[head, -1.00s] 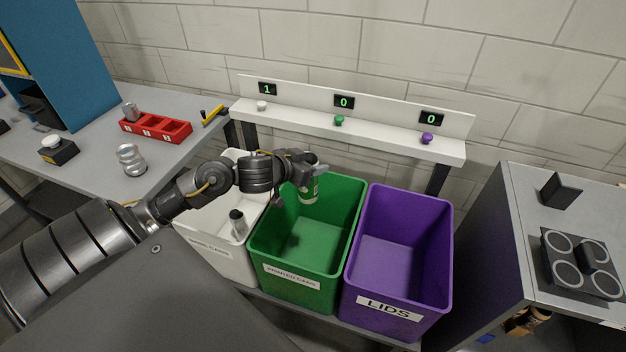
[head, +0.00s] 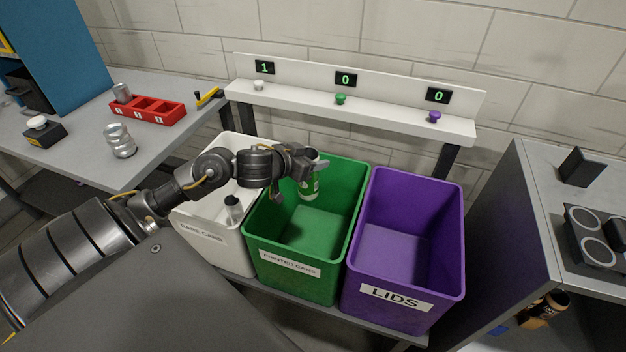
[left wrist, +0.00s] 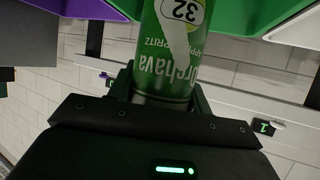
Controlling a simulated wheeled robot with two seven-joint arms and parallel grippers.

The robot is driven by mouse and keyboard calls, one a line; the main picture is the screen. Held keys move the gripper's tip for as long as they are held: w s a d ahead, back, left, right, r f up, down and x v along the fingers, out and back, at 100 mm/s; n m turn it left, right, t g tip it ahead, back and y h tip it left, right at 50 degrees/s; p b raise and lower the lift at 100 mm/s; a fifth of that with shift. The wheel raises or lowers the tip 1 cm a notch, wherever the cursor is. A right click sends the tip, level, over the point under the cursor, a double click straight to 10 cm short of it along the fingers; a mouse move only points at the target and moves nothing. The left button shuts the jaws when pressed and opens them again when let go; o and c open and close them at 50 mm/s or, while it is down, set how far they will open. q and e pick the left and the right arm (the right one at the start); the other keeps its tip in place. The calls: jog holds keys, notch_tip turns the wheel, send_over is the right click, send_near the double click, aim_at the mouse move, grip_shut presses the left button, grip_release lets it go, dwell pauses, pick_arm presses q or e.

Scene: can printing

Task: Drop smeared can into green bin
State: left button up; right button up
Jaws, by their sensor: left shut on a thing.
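My left gripper (head: 303,168) is shut on a green printed can (head: 309,187) and holds it over the back left part of the green bin. The can hangs roughly upright, with its top in the jaws. In the left wrist view the can (left wrist: 172,50) shows white lettering and the number 32, with its near end between the fingers. My right gripper is not in view.
The white bin (head: 213,245) at left holds a silver can with a dark end (head: 234,208). The purple bin (head: 390,296), labelled "LIDS", is empty. A shelf with counters (head: 345,108) reading 1, 0, 0 stands behind the bins. A red rack (head: 148,109) sits on the left table.

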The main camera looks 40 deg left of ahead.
pick_arm(q)
jog(key=shift+r, duration=0.1)
jog(key=o, duration=1.2)
jog(key=shift+o, duration=0.2)
jog(key=d+p+v, duration=0.1)
jog(key=v, duration=0.9)
jog(key=shift+s+a+r+p, duration=0.2)
jog(key=shift+s+a+p, duration=0.1)
jog(key=shift+a, duration=0.2)
